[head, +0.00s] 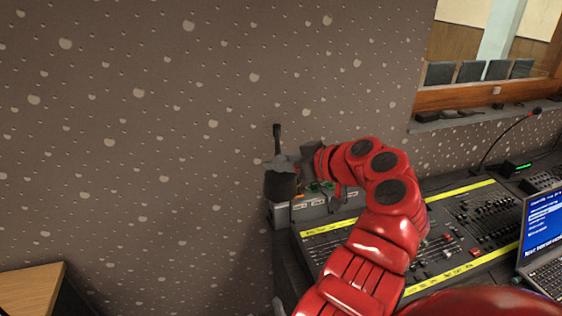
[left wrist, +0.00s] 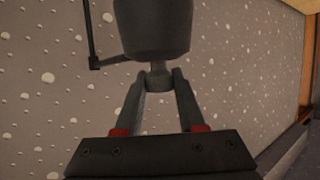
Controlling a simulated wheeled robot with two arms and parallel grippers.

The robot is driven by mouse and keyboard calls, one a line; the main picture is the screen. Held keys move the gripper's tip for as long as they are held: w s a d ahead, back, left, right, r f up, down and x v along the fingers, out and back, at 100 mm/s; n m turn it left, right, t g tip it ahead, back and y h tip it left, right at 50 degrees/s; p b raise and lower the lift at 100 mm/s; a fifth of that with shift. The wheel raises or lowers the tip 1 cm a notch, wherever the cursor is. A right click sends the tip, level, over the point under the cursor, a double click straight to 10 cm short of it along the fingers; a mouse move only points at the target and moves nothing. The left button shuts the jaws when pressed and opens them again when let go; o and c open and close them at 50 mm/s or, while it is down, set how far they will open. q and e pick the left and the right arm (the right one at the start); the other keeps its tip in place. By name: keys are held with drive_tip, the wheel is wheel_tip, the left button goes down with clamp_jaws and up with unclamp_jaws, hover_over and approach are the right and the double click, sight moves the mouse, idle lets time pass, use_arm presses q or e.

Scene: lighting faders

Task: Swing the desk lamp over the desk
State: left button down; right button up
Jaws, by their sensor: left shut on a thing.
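The desk lamp shows a dark, cup-shaped head (head: 281,187) in the head view, with a thin dark arm (head: 277,137) rising above it. It hangs by the wall at the left end of the desk. My left gripper (head: 297,164) reaches it from the right and partly hides it. In the left wrist view, the fingers (left wrist: 160,84) are shut on the short neck (left wrist: 158,75) of the lamp head. The dark head (left wrist: 153,25) is just beyond them, its top cut off by the frame edge. My right gripper is not in view.
A mixing desk (head: 437,253) with faders and yellow strips extends right from below the lamp. A laptop (head: 544,232) stands at its right, with a thin gooseneck (head: 507,135) behind. A speckled wall (head: 150,130) stands behind the lamp. A wooden surface (head: 32,287) is at lower left.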

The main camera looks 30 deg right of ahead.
use_arm(q)
drive_tip(key=shift+w+r, duration=0.1)
drive_tip(key=c, duration=1)
unclamp_jaws()
drive_tip(key=shift+o, duration=1.1)
drive_tip(key=shift+w, duration=0.1)
drive_tip(key=shift+a+f, duration=0.1)
drive_tip(key=shift+f, duration=0.1)
